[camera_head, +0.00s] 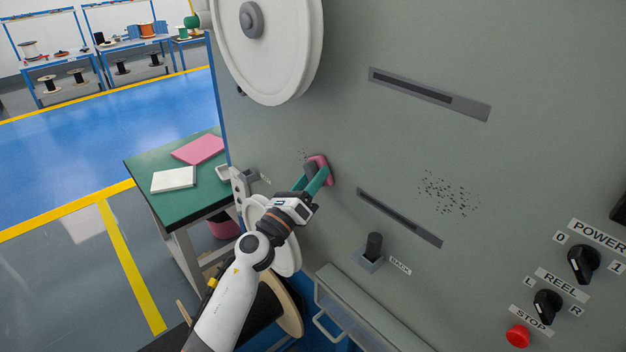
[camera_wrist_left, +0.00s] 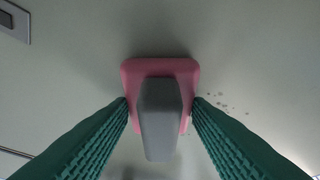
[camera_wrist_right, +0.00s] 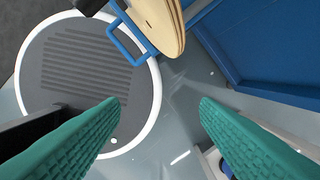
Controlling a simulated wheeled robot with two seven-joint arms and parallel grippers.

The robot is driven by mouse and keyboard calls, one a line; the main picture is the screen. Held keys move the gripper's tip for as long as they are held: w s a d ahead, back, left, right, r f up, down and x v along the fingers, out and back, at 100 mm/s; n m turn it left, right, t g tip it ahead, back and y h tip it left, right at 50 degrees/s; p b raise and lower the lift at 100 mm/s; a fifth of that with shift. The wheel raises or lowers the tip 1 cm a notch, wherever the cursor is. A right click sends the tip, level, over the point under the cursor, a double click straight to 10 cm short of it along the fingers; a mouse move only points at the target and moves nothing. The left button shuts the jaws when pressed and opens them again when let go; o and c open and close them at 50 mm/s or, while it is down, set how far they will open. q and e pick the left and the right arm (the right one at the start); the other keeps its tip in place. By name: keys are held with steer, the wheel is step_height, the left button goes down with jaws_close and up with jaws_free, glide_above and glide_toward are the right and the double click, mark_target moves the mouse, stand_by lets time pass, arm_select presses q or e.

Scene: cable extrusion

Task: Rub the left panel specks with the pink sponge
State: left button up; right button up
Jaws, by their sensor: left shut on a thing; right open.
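My left gripper (camera_head: 317,179) is shut on the grey handle of the pink sponge (camera_head: 326,170). The sponge's pink pad is at the grey machine panel; I cannot tell for sure whether it touches. In the left wrist view the pink sponge (camera_wrist_left: 130,80) stands beyond the handle, between the green fingers (camera_wrist_left: 160,112). A few left panel specks (camera_head: 304,155) show beside the sponge, and some show next to it in the left wrist view (camera_wrist_left: 222,104); the sponge hides others. My right gripper (camera_wrist_right: 160,105) is open and empty, above the floor.
A larger speck patch (camera_head: 448,194) lies right of the sponge. Slots (camera_head: 400,217), a black lever (camera_head: 374,244) and a white reel (camera_head: 270,50) surround the work area. A green table (camera_head: 150,164) stands left. Knobs and a red stop button (camera_head: 518,335) are at lower right.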

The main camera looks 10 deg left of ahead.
mark_target(295, 149)
arm_select(q)
steer(key=shift+w+a+b, duration=0.6)
steer(key=shift+w+a, duration=0.35)
steer(key=shift+a, duration=0.3)
steer(key=shift+w+a+b, duration=0.55)
steer(key=shift+w+a, duration=0.4)
steer(key=shift+a, duration=0.25)
steer(key=shift+w+a+b, duration=0.65)
steer(key=shift+a+b, duration=0.1)
steer(key=shift+a, duration=0.05)
steer(key=shift+w+a, duration=0.35)
steer(key=shift+a, duration=0.15)
steer(key=shift+s+a, duration=0.5)
steer(key=shift+s, duration=0.2)
steer(key=s+a, duration=0.1)
steer(key=s+a+p, duration=0.1)
steer(key=s, duration=0.1)
steer(key=shift+s+a, duration=0.2)
steer(key=shift+a, duration=0.05)
